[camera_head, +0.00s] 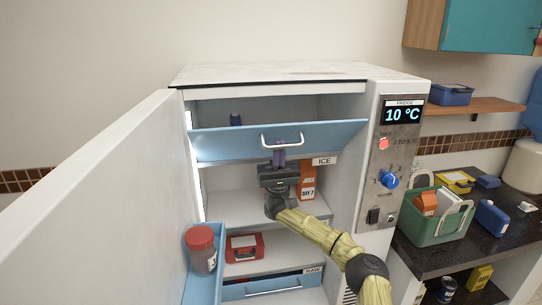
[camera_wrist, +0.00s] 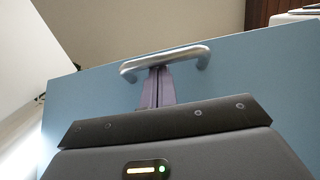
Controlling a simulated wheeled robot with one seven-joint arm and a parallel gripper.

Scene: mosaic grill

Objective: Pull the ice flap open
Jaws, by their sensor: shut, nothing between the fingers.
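The ice flap (camera_head: 335,136) is a light blue panel at the top of the open fridge, above the ICE label (camera_head: 323,161). It is tilted, with a dark gap above its top edge into the compartment. Its curved metal handle (camera_head: 282,140) sits at its middle. My gripper (camera_head: 279,156) is just below the handle, its purple fingers pointing up at it. In the wrist view the shut fingers (camera_wrist: 157,85) meet the handle (camera_wrist: 165,58) from below, in front of the blue flap (camera_wrist: 235,80). Whether the tips touch the bar I cannot tell.
The open fridge door (camera_head: 95,210) stands at the left, its bin holding a red-lidded jar (camera_head: 201,248). Shelves below hold an orange carton (camera_head: 307,182) and a red box (camera_head: 244,247). A control panel (camera_head: 398,150) is at the right, beside a counter with a green basket (camera_head: 437,216).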

